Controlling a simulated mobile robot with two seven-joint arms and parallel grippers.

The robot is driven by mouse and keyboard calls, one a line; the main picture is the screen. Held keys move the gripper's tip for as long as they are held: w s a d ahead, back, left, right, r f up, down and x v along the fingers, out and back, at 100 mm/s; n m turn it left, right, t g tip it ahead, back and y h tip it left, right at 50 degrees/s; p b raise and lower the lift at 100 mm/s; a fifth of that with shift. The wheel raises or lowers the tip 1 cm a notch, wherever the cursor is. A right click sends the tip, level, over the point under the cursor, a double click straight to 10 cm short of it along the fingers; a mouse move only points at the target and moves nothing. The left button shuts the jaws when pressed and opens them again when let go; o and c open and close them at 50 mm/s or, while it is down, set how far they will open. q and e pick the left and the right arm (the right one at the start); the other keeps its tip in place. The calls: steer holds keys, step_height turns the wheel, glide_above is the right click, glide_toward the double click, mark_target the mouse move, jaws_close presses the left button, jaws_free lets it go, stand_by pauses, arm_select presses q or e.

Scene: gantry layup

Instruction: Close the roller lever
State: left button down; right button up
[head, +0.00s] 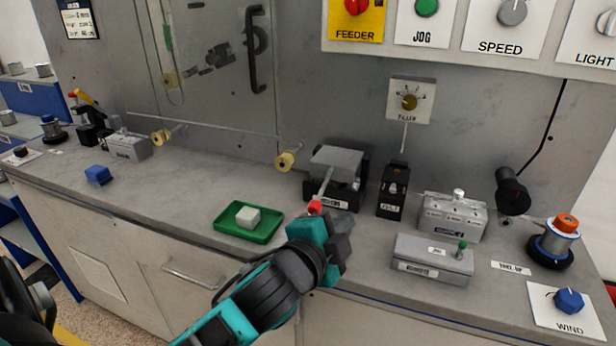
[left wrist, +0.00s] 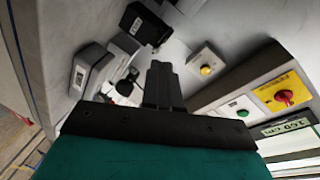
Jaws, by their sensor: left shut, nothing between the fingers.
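The lever (head: 326,184) is a thin light bar with a red knob (head: 315,207) at its end. It slopes down and forward from a dark roller unit with a grey top plate (head: 337,156) on the bench. My left gripper (head: 343,222) is just in front of this unit, close to the red knob; I cannot tell whether they touch. The gripper hides part of the unit's front. In the left wrist view its dark fingers (left wrist: 160,84) are together with nothing between them. My right gripper is not in view.
A black switch box (head: 393,190), grey boxes (head: 452,216) and an orange-topped spool (head: 565,226) stand to the right.

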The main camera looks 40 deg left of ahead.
arm_select(q)
steer(key=w+d+r+m+t+h, duration=0.3)
steer(key=r+m+t+h, duration=0.15)
steer(key=r+m, duration=0.55)
steer(key=s+d+r+m+g+h, duration=0.2)
steer(key=d+r+m+g+h, duration=0.25)
steer(key=m+h, duration=0.6)
steer(key=s+d+r+m+g+h, duration=0.1)
steer(key=d+r+m+g+h, duration=0.4)
steer(key=m, duration=1)
steer(key=m+g+y, duration=0.8)
steer(key=m+y, duration=1)
steer(key=m, duration=0.4)
glide_toward(314, 202)
steer(key=b+x, duration=0.1)
steer(key=x, duration=0.5)
steer(key=shift+f, duration=0.1)
